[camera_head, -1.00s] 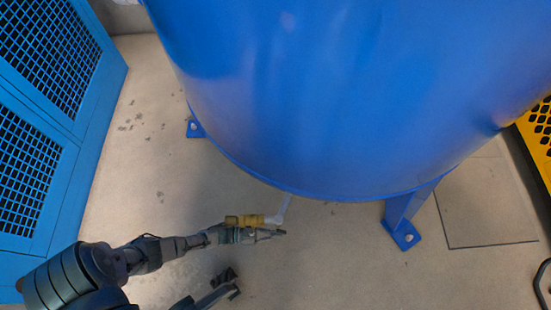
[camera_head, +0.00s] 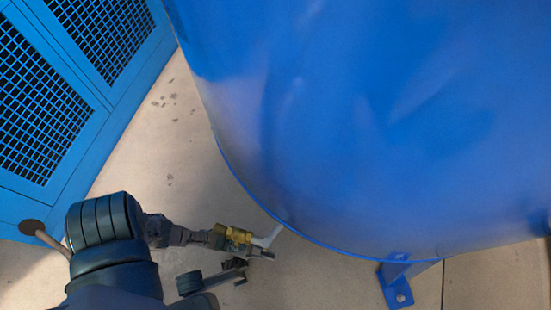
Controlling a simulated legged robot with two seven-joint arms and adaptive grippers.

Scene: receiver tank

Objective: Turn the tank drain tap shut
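The blue tank (camera_head: 370,120) fills the upper right of the head view. A pale pipe (camera_head: 268,238) comes out from under its lower edge to the brass-yellow tap (camera_head: 236,234). My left gripper (camera_head: 258,252) reaches in from the left and lies at the tap, its dark fingers overlapping the near side of the brass body. I cannot tell whether the fingers touch the tap or how far they are parted. The tap's handle cannot be made out. I see no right gripper for certain.
A blue cabinet with mesh panels (camera_head: 40,120) stands at the left. A blue tank foot (camera_head: 398,288) is bolted to the floor at the lower right. A dark rod-like piece (camera_head: 212,281) lies below my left gripper; I cannot tell what it is. Bare floor (camera_head: 150,170) shows between cabinet and tank.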

